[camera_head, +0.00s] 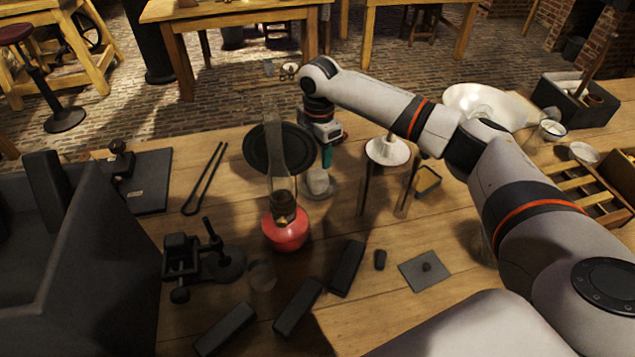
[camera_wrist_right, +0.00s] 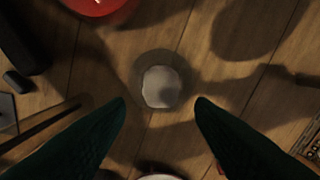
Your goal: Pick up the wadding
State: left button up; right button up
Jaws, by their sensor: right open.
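The wadding (camera_head: 318,181) is a small white lump on a round, glassy dish (camera_head: 330,192) on the wooden table, just right of a red-based lamp. In the right wrist view the wadding (camera_wrist_right: 161,86) lies inside the dish (camera_wrist_right: 144,68), ahead of and between the two dark green fingers. My right gripper (camera_head: 327,161) hangs over the dish, pointing down. It is open and empty, with the fingertips (camera_wrist_right: 161,101) apart and above the wadding. My left gripper is not in view.
The red lamp (camera_head: 286,232) with a tall glass chimney stands close left of the dish, before a black disc (camera_head: 262,150). A white-shaded stand (camera_head: 388,151) is to the right. Dark bars (camera_head: 347,268) and a small metal plate (camera_head: 424,271) lie nearer.

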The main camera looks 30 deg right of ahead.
aim_at(318, 173)
notch_tip(318, 173, down, 9)
jog(key=shift+a+f+p, duration=0.15)
jog(key=shift+f+p, duration=0.05)
jog(key=shift+p, duration=0.3)
jog(key=shift+c, duration=0.2)
jog(key=c, duration=0.7)
jog(key=shift+r, duration=0.1)
notch_tip(318, 173, up, 10)
jog(key=shift+b, duration=0.35)
